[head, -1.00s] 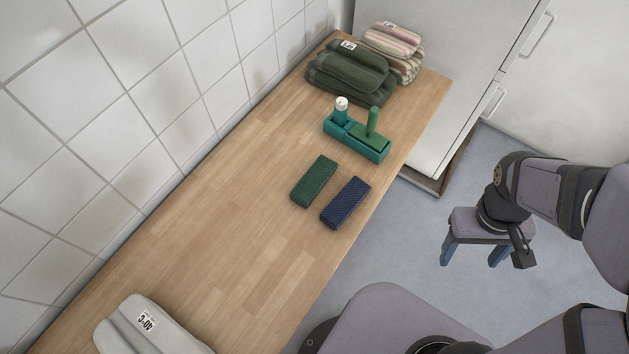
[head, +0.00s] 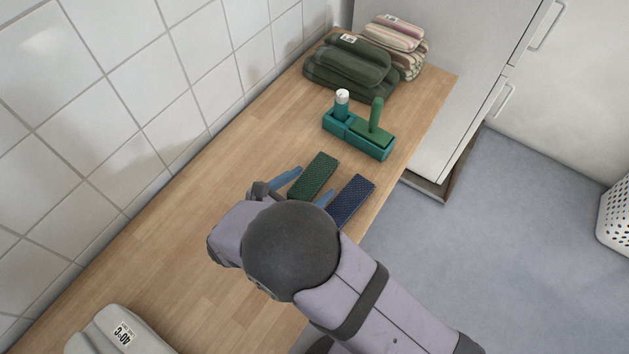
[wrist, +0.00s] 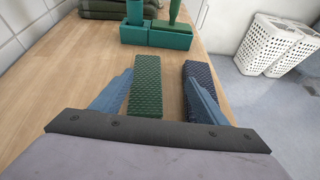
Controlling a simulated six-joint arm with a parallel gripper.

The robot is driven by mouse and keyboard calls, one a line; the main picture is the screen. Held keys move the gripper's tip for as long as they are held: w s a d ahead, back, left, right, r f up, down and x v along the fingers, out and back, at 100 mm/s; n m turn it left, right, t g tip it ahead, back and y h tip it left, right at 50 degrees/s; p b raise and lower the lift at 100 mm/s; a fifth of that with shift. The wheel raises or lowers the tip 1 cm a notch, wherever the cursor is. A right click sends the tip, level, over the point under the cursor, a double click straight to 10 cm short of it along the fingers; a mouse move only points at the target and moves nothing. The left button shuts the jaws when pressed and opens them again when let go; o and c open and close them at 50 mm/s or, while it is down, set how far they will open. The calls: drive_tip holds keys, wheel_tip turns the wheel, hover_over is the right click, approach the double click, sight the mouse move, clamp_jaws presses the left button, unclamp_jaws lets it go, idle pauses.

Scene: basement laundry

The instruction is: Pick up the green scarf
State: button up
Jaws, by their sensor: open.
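The green scarf (head: 315,174) is a folded, knitted rectangular block lying on the wooden counter. It also shows in the wrist view (wrist: 146,88). A similar dark blue folded block (head: 352,196) lies beside it to the right, with a narrow gap between; it shows in the wrist view too (wrist: 203,88). My gripper (head: 306,184) is open, low over the counter at the near end of the green scarf. In the wrist view (wrist: 160,88) its left finger is left of the green scarf and its right finger overlaps the blue block's near part. I cannot tell whether either finger touches.
A teal caddy (head: 369,146) with a white-capped bottle and a green-handled item stands beyond the scarf. Folded dark green (head: 350,70) and striped (head: 396,42) stacks lie at the far end. A tiled wall bounds the left. White baskets (wrist: 268,43) stand on the floor.

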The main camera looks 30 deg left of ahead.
sight(312, 177)
drive_tip(key=shift+s+a+f+n+y, duration=0.15)
drive_tip(key=shift+s+a+n+y, duration=0.15)
drive_tip(key=shift+s+a, duration=0.2)
drive_tip(key=shift+s+a+f+n+y, duration=0.2)
drive_tip(key=shift+s+a+n, duration=0.15)
drive_tip(key=shift+a, duration=0.25)
drive_tip(key=shift+p+x, duration=0.35)
drive_tip(key=shift+x, duration=1)
drive_tip(key=shift+p+x, duration=0.55)
drive_tip(key=shift+x, duration=1.75)
drive_tip(key=shift+d, duration=0.1)
drive_tip(key=c, duration=1.2)
